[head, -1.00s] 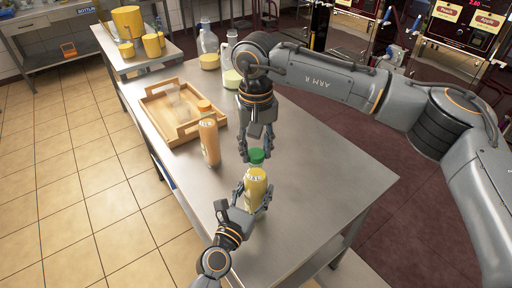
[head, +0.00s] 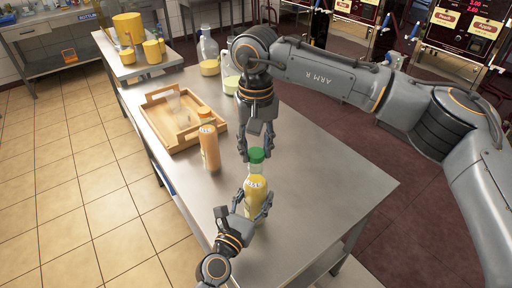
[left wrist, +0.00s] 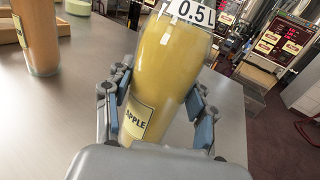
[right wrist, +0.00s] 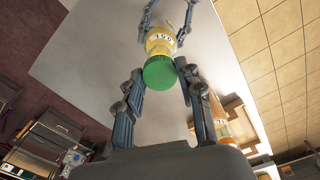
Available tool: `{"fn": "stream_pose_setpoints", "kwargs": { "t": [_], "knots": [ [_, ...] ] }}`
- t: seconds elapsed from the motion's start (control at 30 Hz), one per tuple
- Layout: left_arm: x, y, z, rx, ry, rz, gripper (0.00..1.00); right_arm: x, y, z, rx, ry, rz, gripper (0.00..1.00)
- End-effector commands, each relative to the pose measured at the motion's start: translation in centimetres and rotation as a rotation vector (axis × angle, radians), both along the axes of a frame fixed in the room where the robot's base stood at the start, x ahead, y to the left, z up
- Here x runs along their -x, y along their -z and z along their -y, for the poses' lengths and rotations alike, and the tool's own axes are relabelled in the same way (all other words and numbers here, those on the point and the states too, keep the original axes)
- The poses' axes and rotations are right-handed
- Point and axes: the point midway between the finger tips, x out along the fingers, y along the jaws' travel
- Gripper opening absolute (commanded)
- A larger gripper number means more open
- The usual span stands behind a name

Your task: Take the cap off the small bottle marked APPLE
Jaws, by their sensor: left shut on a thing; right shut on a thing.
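The small APPLE bottle (head: 254,203) holds yellow juice and stands tilted at the near part of the steel table. Its APPLE label (left wrist: 138,119) shows in the left wrist view. My left gripper (head: 251,207) is shut around the bottle's body. The green cap (head: 257,155) is at the bottle's top, with the neck showing just below it. My right gripper (head: 259,150) comes from above and is shut on the cap. In the right wrist view the cap (right wrist: 160,72) hides the bottle's mouth, so I cannot tell whether it is loose.
An orange bottle with an orange cap (head: 209,147) stands left of the grippers. Behind it is a wooden tray (head: 160,100) with clear items. Large clear jugs (head: 208,52) stand at the back. The steel table (head: 325,190) is bare on the right.

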Motion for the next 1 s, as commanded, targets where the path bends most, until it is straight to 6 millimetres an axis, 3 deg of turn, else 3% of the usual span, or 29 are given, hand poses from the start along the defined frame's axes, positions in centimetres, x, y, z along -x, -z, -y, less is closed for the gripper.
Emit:
{"fn": "stream_pose_setpoints", "kwargs": {
  "t": [0.17, 0.4, 0.53, 1.0],
  "knots": [
    [0.0, 0.0, 0.0, -0.001, -0.001, 0.000, 0.00, 0.0, -0.8, 0.0, -0.002, 0.000, 0.002, 0.00],
    [0.0, 0.0, 0.0, -0.001, -0.001, 0.000, 0.00, 0.0, -3.7, 0.0, -0.002, 0.001, 0.002, 0.00],
    [0.0, 0.0, 0.0, -0.001, -0.001, 0.000, 0.00, 0.0, -4.0, 0.3, -0.001, 0.001, -0.001, 0.00],
    [0.0, 0.0, 0.0, -0.001, -0.001, 0.000, 0.00, -0.1, -4.0, 5.0, -0.001, 0.002, 0.000, 0.00]
  ]
}}
